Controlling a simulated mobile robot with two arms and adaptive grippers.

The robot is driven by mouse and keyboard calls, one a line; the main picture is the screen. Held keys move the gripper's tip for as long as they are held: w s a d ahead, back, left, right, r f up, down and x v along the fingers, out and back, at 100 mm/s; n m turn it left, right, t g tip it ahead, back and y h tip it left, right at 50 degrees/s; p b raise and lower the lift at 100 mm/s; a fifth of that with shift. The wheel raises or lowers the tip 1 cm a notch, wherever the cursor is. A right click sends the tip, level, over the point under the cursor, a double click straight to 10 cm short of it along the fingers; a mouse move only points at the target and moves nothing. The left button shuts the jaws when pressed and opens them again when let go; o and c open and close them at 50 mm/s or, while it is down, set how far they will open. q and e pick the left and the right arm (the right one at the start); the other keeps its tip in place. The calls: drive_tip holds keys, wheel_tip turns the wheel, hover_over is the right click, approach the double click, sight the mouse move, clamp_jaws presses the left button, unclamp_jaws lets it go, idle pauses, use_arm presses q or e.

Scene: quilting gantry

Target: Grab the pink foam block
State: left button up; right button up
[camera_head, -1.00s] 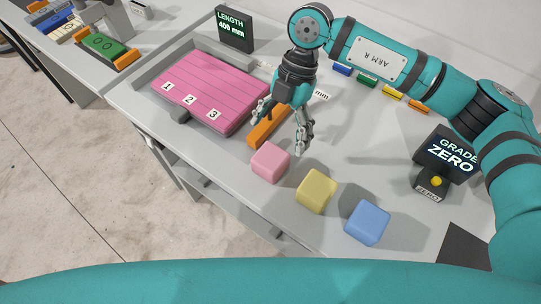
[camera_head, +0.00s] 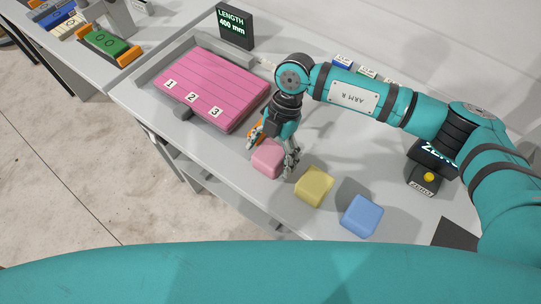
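The pink foam block (camera_head: 267,158) sits on the grey table, just in front of the pink board with numbered tags. My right gripper (camera_head: 270,162) is low over it, with its fingers spread, one on the left side and one on the right side of the block. The fingers look open; I cannot tell whether either touches the block. My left gripper is not in view.
A yellow block (camera_head: 314,186) and a blue block (camera_head: 361,216) stand in a row to the right. The pink numbered board (camera_head: 215,88) lies behind. An orange piece (camera_head: 256,133) is partly hidden behind my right gripper. A ZERO button box (camera_head: 424,180) stands at right.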

drive_tip(key=c, duration=0.7)
drive_tip(key=shift+r, duration=0.15)
